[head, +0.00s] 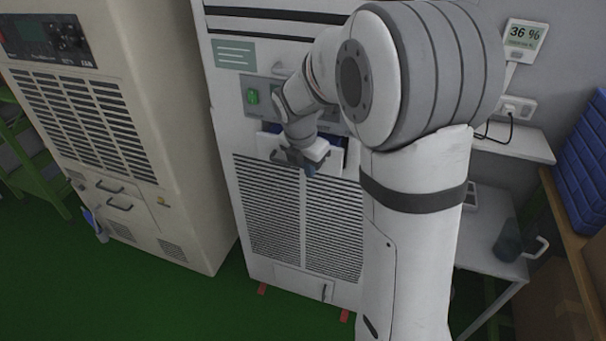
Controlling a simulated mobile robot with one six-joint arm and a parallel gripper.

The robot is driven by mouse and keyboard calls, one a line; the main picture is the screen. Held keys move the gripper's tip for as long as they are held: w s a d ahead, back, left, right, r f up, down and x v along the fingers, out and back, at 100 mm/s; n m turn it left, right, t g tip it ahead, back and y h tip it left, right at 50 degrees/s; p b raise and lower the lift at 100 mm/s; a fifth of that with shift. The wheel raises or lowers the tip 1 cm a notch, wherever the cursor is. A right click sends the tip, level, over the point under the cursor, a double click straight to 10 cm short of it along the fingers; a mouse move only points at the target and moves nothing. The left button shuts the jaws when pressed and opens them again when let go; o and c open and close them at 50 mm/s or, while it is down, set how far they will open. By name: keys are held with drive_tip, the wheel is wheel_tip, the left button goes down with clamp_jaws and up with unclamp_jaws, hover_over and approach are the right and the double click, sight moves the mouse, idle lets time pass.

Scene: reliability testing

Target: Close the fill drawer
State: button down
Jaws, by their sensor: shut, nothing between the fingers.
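The fill drawer (332,163) is a white-fronted drawer in the middle of the white cabinet (228,100), below the control panel and above the slatted vents. It stands out from the cabinet, and a dark blue inside shows behind its front. My gripper (309,170) is at the drawer's front, beside the dark handle (284,157). The fingers are small and dark here and look closed. I cannot tell whether they touch the drawer front or the handle. My wrist covers part of the drawer, and my arm hides the cabinet's right side.
A beige cabinet (160,110) with vents stands at the left. At the right are a white shelf (520,145), a table holding a dark mug (508,240), and blue bins (585,150). A wall display (525,36) reads 36 %. The green floor (190,305) is clear in front.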

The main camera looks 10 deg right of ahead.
drive_tip(key=shift+w+d, duration=0.2)
drive_tip(key=shift+w, duration=0.2)
